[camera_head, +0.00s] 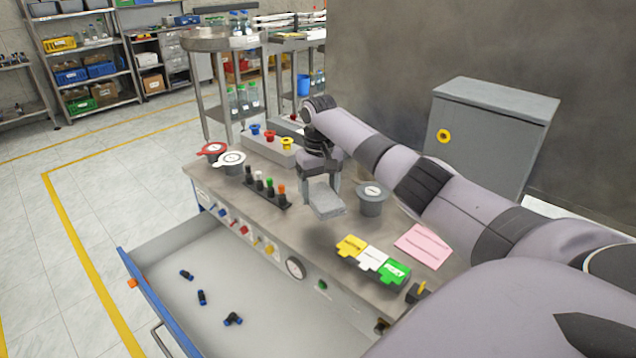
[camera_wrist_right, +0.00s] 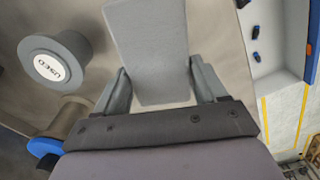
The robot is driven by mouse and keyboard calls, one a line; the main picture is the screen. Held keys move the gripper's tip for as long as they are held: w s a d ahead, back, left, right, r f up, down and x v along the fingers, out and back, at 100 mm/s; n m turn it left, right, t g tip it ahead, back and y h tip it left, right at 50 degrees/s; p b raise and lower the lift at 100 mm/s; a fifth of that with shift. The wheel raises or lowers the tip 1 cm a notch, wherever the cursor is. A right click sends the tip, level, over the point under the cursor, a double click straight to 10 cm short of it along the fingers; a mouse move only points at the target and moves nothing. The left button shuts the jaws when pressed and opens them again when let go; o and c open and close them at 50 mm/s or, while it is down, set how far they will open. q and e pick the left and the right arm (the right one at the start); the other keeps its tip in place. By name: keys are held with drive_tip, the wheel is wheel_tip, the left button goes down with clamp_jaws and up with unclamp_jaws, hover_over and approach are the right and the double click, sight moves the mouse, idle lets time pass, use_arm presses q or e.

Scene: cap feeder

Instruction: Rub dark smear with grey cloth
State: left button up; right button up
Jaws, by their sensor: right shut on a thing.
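The grey cloth (camera_head: 327,198) is a flat grey piece held between the fingers of my right gripper (camera_head: 322,190) over the worktop, left of the grey cup. The cloth also fills the top centre of the right wrist view (camera_wrist_right: 150,50), with a finger on each side. I cannot tell whether the cloth touches the worktop. No dark smear shows clearly; it may be hidden under the cloth or gripper. My left gripper is not in view.
A grey cup (camera_head: 372,199) labelled "USED" in the wrist view (camera_wrist_right: 62,62) stands close right of the gripper. A rack of coloured-top items (camera_head: 266,190) stands left. Yellow, white and green cards (camera_head: 372,256) and a pink sheet (camera_head: 424,245) lie right. An open drawer (camera_head: 150,262) juts out in front.

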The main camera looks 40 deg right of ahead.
drive_tip(key=shift+r, duration=1.1)
